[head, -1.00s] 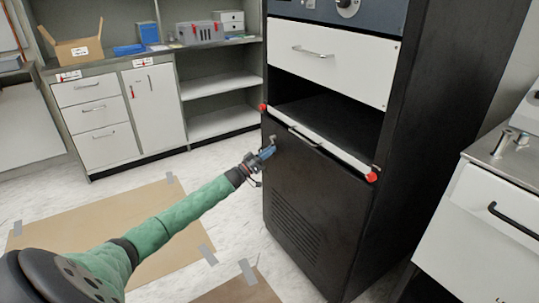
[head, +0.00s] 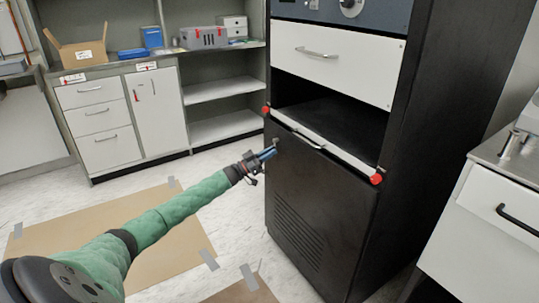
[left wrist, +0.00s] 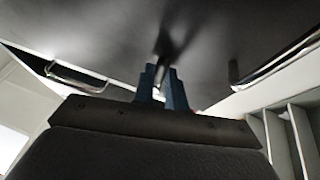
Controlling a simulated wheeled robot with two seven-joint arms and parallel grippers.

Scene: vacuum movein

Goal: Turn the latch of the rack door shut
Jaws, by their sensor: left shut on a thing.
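The rack door (head: 312,215) is the black vented panel low on the rack. It looks closed, flush with the rack front. The latch (head: 276,142) is a small part near the door's upper left edge, mostly hidden by my fingertips in the head view. My left gripper (head: 269,154) is at the latch, its blue fingers pointing at the door. In the left wrist view the fingers (left wrist: 163,84) are close together around the dark latch (left wrist: 167,50). The latch's exact angle is hard to tell. My right gripper is not in view.
A white strip with red ends (head: 376,179) runs along the door's top, below an open black bay (head: 330,125). A white drawer unit (head: 490,220) stands close on the right. Cabinets (head: 100,120) line the back left. The floor left of the rack is free, with taped cardboard (head: 110,235).

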